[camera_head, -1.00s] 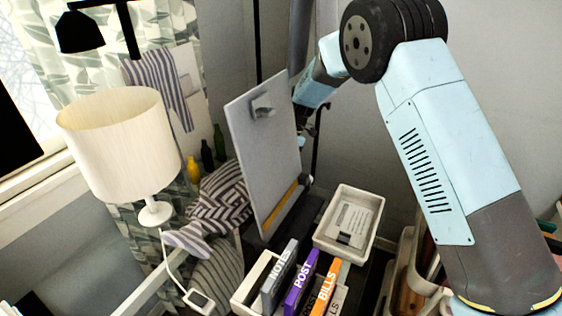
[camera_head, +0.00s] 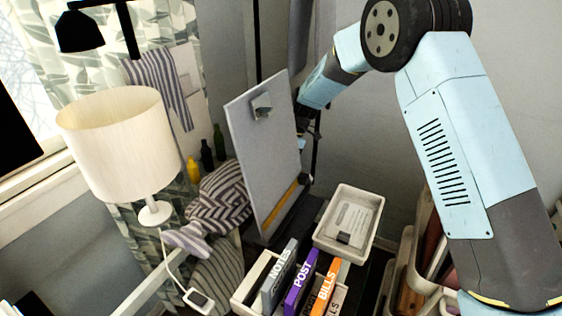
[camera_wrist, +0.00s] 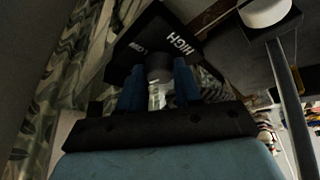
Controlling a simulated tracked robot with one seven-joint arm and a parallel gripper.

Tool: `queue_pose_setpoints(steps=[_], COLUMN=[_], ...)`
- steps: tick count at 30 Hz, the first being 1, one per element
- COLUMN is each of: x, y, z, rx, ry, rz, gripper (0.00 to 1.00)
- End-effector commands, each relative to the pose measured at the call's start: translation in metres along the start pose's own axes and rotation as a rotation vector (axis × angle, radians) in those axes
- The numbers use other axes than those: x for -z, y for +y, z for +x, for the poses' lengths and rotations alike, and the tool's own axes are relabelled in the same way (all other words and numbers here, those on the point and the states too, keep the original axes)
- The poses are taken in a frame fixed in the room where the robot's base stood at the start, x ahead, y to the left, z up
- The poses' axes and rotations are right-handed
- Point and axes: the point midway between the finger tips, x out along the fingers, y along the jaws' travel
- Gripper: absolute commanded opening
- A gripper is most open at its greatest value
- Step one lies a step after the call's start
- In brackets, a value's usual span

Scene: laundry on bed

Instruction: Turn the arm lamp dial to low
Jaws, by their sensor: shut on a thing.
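In the wrist view a black dial box (camera_wrist: 178,32) carries white lettering reading HIGH on the right and LOW on the left. A grey round dial (camera_wrist: 158,65) stands out from its face. My gripper (camera_wrist: 158,92) has its two blue fingers on either side of the dial and is shut on it. The dial's pointer mark cannot be made out. In the head view my gripper is mostly hidden behind the upright grey board (camera_head: 265,150). A black lamp head (camera_head: 80,32) hangs at the upper left; its link to the dial box is not visible.
A white-shaded lamp (camera_head: 118,140) stands at left. Below the board are a white tray (camera_head: 320,240) and a holder with NOTES (camera_head: 280,272), POST (camera_head: 300,282) and BILLS (camera_head: 326,285) folders.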

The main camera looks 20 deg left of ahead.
Motion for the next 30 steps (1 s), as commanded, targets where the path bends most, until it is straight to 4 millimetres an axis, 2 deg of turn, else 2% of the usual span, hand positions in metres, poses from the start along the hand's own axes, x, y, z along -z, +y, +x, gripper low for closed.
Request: queue_pose_setpoints(steps=[18,30], x=[0.0019,0.0025], y=[-0.0014,-0.0020], z=[-0.0021,-0.0015], rx=[-0.222,-0.305], ry=[0.003,0.002], rz=[0.516,0.717], gripper=[0.03,0.03])
